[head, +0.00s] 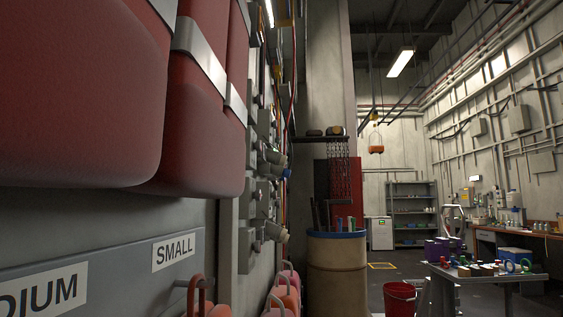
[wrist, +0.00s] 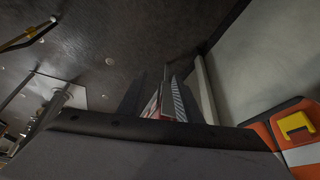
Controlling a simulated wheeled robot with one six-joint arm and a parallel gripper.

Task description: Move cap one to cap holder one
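I cannot pick out cap one or cap holder one with certainty in either view. My gripper does not show in the head view.
A barrel (head: 337,270), a red bucket (head: 399,297) and a cluttered table (head: 480,275) stand ahead. An orange case (wrist: 298,140) is close at right in the wrist view.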

